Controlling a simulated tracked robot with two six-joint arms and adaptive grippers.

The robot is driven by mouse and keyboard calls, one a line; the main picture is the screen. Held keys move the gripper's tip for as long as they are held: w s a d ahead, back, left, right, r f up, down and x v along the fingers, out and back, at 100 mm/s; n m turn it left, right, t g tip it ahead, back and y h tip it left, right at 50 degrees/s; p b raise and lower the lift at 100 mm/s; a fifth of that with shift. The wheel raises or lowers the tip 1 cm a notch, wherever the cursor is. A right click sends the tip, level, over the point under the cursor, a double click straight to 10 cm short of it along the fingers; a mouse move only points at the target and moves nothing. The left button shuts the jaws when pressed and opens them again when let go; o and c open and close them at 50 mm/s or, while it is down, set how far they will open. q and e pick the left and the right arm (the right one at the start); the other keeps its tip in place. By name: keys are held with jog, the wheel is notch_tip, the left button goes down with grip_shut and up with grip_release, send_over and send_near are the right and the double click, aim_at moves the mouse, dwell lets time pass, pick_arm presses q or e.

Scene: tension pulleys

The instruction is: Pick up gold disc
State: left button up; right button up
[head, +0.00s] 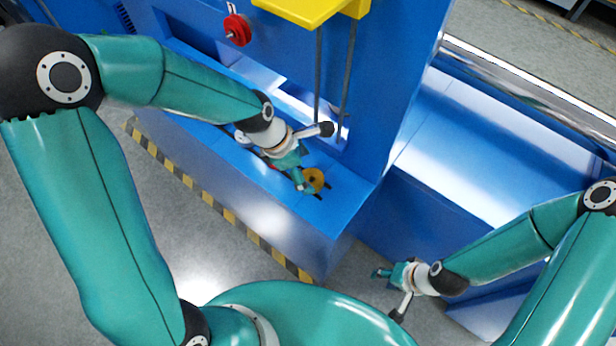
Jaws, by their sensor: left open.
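The gold disc (314,179) is at the front part of the blue machine's ledge, on a dark peg or slot. My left gripper (303,186) is open and reaches down right beside the disc, at its left side. Its fingers partly overlap the disc's near-left edge, and I cannot tell whether they touch it. My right gripper (379,273) hangs low at the right, away from the disc, in front of the machine. Its jaws are too small to read.
A red disc (237,29) hangs on the blue panel. A yellow block (300,8) with two grey rods (318,75) hangs above the opening. The grey floor (220,265) in front is clear.

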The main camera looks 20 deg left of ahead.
aim_at(310, 176)
pick_arm(q)
jog(key=x, duration=0.3)
jog(key=shift+f, duration=0.15)
jog(key=shift+c, duration=0.2)
jog(key=shift+w, duration=0.1)
grip_shut()
notch_tip(310, 176, up, 10)
jog(key=p, duration=0.1)
dwell(0.5)
